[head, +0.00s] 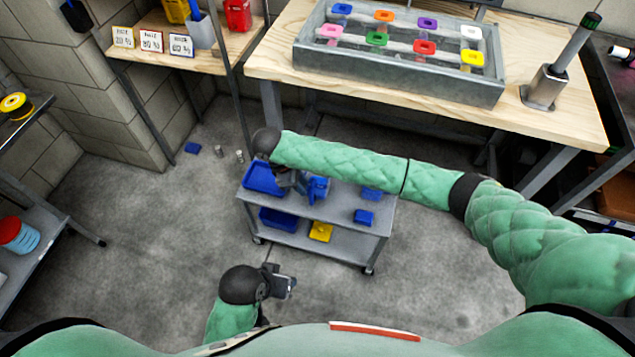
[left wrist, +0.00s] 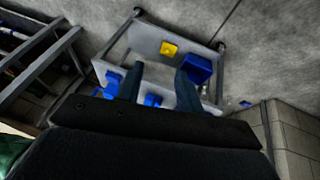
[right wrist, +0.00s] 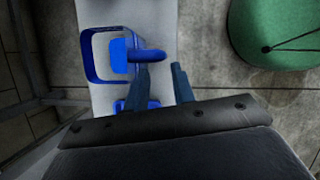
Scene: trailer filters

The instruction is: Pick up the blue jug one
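The blue jug (head: 318,189) stands on the top shelf of the grey cart (head: 340,205), right of a blue bin (head: 262,178). My right gripper (head: 299,182) is over the shelf, between bin and jug in the head view. In the right wrist view its fingers are apart, with nothing visible between them. The blue handle (right wrist: 152,56) there lies just beyond the left fingertip; I cannot tell whether they touch. My left gripper (head: 288,284) is in front of the cart. Its fingers (left wrist: 158,82) are apart and empty in the left wrist view.
Smaller blue pieces (head: 363,217) lie on the cart's right end. The lower shelf holds a dark blue bin (head: 278,219) and a yellow piece (head: 320,231). A workbench (head: 430,113) with a grey tray (head: 400,78) stands behind. Floor around the cart is mostly clear.

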